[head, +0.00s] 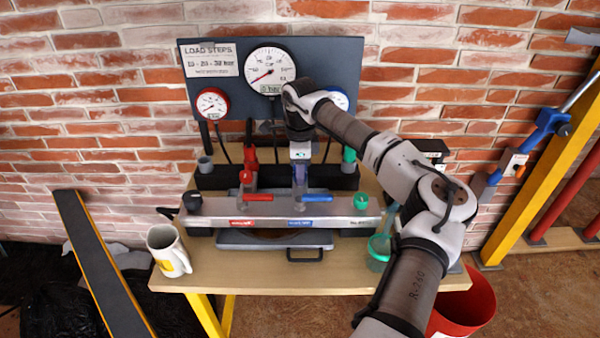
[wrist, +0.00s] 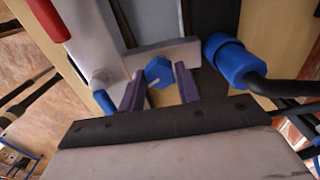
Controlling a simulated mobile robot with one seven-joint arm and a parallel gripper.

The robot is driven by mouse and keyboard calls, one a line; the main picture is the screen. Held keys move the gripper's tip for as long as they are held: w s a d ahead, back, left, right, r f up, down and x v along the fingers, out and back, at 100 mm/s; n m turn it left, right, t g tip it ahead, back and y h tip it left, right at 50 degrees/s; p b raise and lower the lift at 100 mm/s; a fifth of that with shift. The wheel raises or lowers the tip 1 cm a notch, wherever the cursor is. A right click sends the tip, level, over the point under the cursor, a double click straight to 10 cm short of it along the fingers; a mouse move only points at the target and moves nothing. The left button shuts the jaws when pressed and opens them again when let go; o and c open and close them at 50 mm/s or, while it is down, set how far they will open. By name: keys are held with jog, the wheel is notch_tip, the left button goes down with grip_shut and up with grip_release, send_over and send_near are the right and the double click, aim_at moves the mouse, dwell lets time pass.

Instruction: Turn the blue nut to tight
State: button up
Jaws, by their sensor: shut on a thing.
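The blue nut (wrist: 159,70) shows in the wrist view between the two purple fingers of my gripper (wrist: 160,78). The fingers are shut on it, one on each side. A short pale mark shows on the near side of the nut, and a pale metal bracket lies right by it. In the head view my gripper (head: 300,172) points down behind the metal rail, above the blue-labelled side. My wrist and fingers hide the nut there.
A gauge panel (head: 325,60) stands behind. A mug (head: 168,250) is at the bench's left, a green cup (head: 379,252) at right. A blue hose fitting (wrist: 228,60) sits close right of my fingers.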

jog(key=m+b, duration=0.1)
jog(key=m, duration=0.4)
jog(key=shift+d, duration=0.1)
jog(key=shift+m, duration=0.3)
dwell(0.4)
jog(key=o, duration=1)
notch_tip(320, 180, up, 14)
jog(key=shift+w+f+b, duration=0.1)
jog(key=shift+b, duration=0.95)
